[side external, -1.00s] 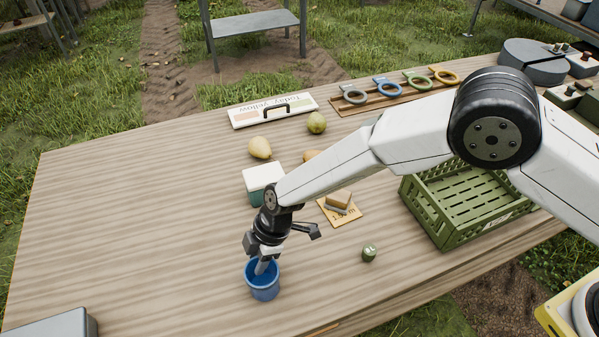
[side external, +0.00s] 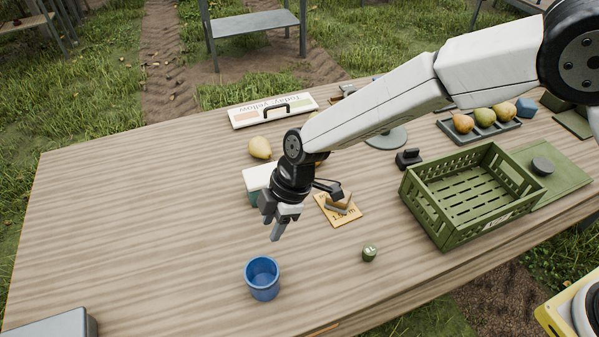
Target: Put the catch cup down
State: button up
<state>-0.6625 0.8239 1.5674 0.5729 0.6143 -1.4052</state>
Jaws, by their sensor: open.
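The blue catch cup (side external: 262,289) stands upright on the wooden table near its front edge, and its open top faces up. My gripper (side external: 300,212) is open and empty. It hangs above and behind the cup, slightly to the right, clear of the rim.
A green crate (side external: 428,212) stands at the right. A small green item (side external: 369,253) lies right of the cup. The table's left side is clear.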

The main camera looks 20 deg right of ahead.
jog(key=shift+d+r, duration=0.1)
jog(key=shift+r, duration=0.1)
dwell(0.5)
jog(key=d+r+m+t+h, duration=0.1)
jog(key=d+r+m, duration=0.25)
jog(key=d, duration=0.65)
jog(key=d+r+m+t+h, duration=0.15)
jog(key=d+m, duration=0.35)
jog(key=d, duration=0.6)
jog(key=s+d+r+m+h, duration=0.2)
jog(key=s+d+m, duration=0.8)
jog(key=d, duration=0.6)
jog(key=shift+s+d, duration=0.25)
jog(key=shift+s, duration=0.4)
